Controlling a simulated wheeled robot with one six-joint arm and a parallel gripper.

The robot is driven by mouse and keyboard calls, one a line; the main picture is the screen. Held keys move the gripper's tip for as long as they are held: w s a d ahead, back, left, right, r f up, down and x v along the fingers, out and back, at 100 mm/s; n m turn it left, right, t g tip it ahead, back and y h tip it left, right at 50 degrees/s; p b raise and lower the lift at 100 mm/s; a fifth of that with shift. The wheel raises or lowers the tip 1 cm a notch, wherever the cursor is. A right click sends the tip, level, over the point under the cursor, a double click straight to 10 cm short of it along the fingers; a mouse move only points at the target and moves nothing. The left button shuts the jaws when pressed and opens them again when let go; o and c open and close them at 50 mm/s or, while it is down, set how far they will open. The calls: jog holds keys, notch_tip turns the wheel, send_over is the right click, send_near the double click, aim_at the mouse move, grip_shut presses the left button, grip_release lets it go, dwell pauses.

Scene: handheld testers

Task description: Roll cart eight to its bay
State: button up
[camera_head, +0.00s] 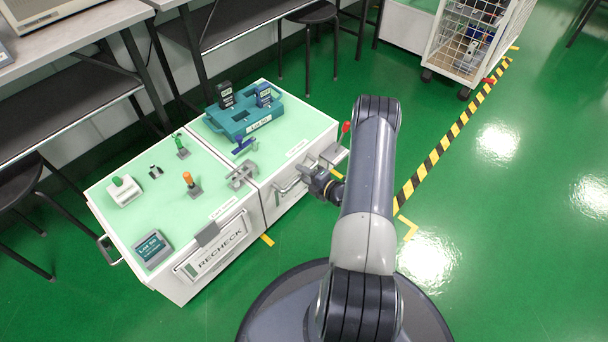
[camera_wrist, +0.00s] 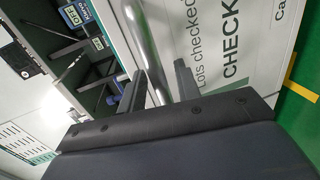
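A white cart with a pale green top (camera_head: 300,122) stands at centre left, close against a second white cart (camera_head: 160,215) labelled RECHECK. No number eight is readable on either. The right cart's front handle (camera_head: 287,188) faces my gripper (camera_head: 312,182). In the wrist view, the metal handle bar (camera_wrist: 151,50) runs between my two dark fingers (camera_wrist: 160,88), with an apparent gap beside it. The fingers look open around the bar. The cart's front panel (camera_wrist: 215,35) reads "Lots checked". Yellow corner marks (camera_head: 409,230) lie on the floor to the right; which bay they mark is unclear.
A teal tray (camera_head: 238,128) with black and blue handheld testers sits on the right cart. A red-tipped lever (camera_head: 345,128) stands at its right edge. A black-and-yellow floor stripe (camera_head: 450,135) runs towards a wire-sided cart (camera_head: 475,40). Benches and stools are behind; green floor is open at right.

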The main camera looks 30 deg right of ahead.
jog(key=shift+c, duration=0.4)
grip_shut()
jog(key=shift+s, duration=0.1)
